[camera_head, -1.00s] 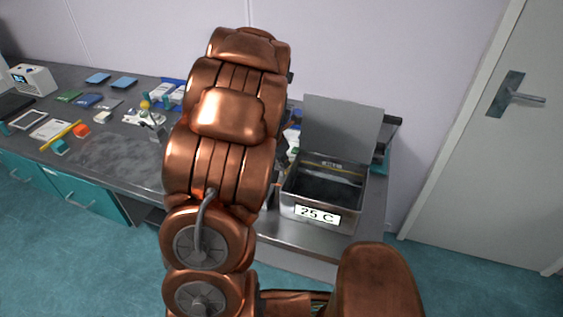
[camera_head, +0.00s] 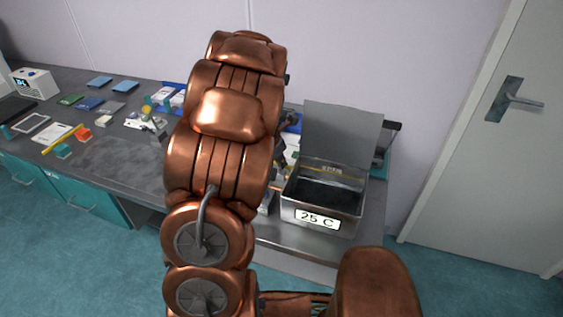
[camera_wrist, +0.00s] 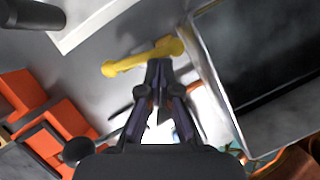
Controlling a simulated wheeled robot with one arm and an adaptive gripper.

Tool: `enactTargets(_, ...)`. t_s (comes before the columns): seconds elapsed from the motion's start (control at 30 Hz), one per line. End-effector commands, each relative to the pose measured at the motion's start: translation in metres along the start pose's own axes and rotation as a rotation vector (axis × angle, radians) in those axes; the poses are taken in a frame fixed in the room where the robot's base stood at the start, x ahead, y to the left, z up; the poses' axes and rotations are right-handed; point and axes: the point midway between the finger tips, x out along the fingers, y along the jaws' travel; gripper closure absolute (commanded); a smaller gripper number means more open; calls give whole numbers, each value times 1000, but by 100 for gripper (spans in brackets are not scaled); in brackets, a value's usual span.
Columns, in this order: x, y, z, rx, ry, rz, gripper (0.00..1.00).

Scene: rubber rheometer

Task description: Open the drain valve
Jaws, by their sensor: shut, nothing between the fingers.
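The drain valve's yellow lever handle (camera_wrist: 130,62) shows in the wrist view, lying nearly level across the picture at the left of a metal bath. My gripper (camera_wrist: 160,66) is shut and empty, its fingertips at the handle's lower edge near its right end; I cannot tell whether they touch it. The open bath (camera_head: 323,201), labelled 25 C, stands at the right end of the bench in the head view, and its wall (camera_wrist: 208,75) shows in the wrist view. In the head view my arm hides the valve and most of my gripper.
Orange blocks (camera_wrist: 62,118) lie at the left in the wrist view, with a dark cylinder (camera_wrist: 35,14) above. The bench (camera_head: 110,155) holds several small items at left. A raised grey lid (camera_head: 341,133) stands behind the bath. A door (camera_head: 490,170) is at right.

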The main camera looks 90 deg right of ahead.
Motion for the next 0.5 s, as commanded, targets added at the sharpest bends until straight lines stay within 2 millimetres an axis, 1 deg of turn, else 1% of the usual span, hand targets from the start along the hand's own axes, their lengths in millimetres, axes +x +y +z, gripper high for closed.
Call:
enactTargets(0.03, -10, 0, 1, -1, -1, 2, 100)
enactTargets(0.17, -30, -2, 1, -4, 0, 2, 100)
enactTargets(0.4, -74, -4, 1, -10, -3, 10, 100)
enactTargets(0.5, -86, -5, 1, -12, -2, 9, 100)
